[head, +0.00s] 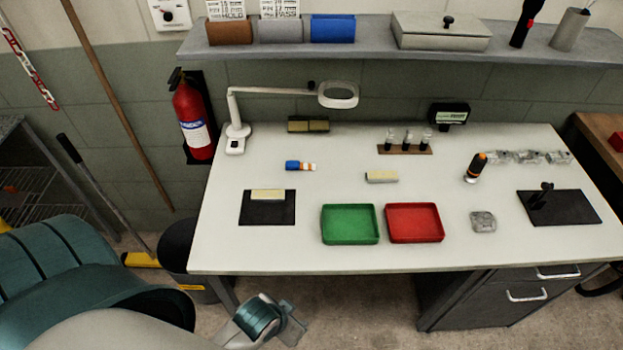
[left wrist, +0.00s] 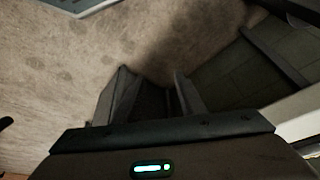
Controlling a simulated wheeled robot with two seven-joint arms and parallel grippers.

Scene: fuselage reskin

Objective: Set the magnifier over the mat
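The white magnifier (head: 338,95) is a ring head on a jointed arm. Its base stands at the table's back left, and the ring hangs near the back edge, right of the base. A black mat (head: 284,214) lies at the front left of the table, with a cream block (head: 268,194) on its back part. The magnifier ring is behind and to the right of this mat, not above it. My left gripper (head: 293,328) is below the table's front edge, away from both. In the left wrist view its fingers (left wrist: 152,90) stand apart with nothing between them. My right gripper is out of view.
Green tray (head: 350,240) and red tray (head: 414,238) sit at the front middle. A blue-and-orange item (head: 299,166) and another cream block (head: 382,177) lie behind them. A dark plate (head: 580,208) with a small stand is at right. A shelf (head: 365,45) overhangs the back.

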